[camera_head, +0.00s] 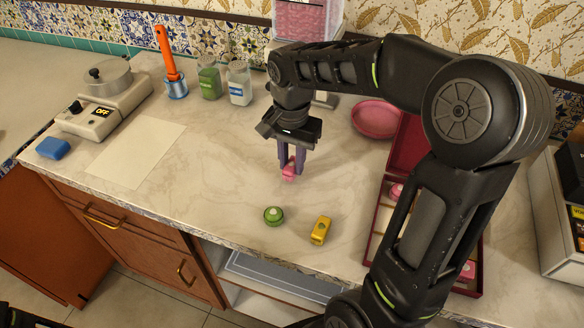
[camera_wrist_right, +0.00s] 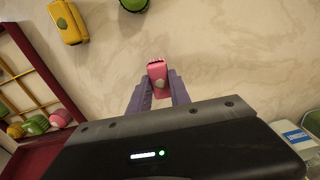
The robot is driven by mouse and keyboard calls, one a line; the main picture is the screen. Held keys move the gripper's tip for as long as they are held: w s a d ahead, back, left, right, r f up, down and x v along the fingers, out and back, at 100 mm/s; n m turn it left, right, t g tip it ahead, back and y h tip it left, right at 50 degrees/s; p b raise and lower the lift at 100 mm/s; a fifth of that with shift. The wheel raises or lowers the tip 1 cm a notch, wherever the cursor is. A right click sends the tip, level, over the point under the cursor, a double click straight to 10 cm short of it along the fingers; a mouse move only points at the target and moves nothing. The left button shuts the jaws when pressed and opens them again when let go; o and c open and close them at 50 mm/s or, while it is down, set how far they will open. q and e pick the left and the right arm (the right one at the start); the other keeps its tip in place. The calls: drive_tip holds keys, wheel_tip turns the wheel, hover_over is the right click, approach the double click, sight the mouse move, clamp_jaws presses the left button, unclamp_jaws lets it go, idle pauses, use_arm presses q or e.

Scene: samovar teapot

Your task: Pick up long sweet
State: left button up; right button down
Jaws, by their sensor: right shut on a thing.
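The pink long sweet (camera_head: 289,172) is between the purple fingers of my right gripper (camera_head: 291,163), over the middle of the counter. In the right wrist view the pink sweet (camera_wrist_right: 158,77) pokes out past the fingertips of the right gripper (camera_wrist_right: 158,88), which are shut on its sides. I cannot tell whether it touches the counter. A yellow oblong sweet (camera_head: 320,230) and a green round sweet (camera_head: 273,216) lie on the counter nearer the front edge. They also show in the wrist view, the yellow one (camera_wrist_right: 68,22) at upper left. My left gripper does not show.
A dark red compartment box (camera_head: 384,254) with several sweets stands at the right, partly hidden by my right arm. A pink plate (camera_head: 375,118) lies behind. Jars (camera_head: 209,80), a scale (camera_head: 101,104), paper (camera_head: 135,152) and a blue block (camera_head: 53,148) are on the left.

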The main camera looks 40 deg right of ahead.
sight(291, 164)
wheel_tip(291, 164, up, 7)
drive_tip(key=shift+r, duration=0.15)
idle(0.7)
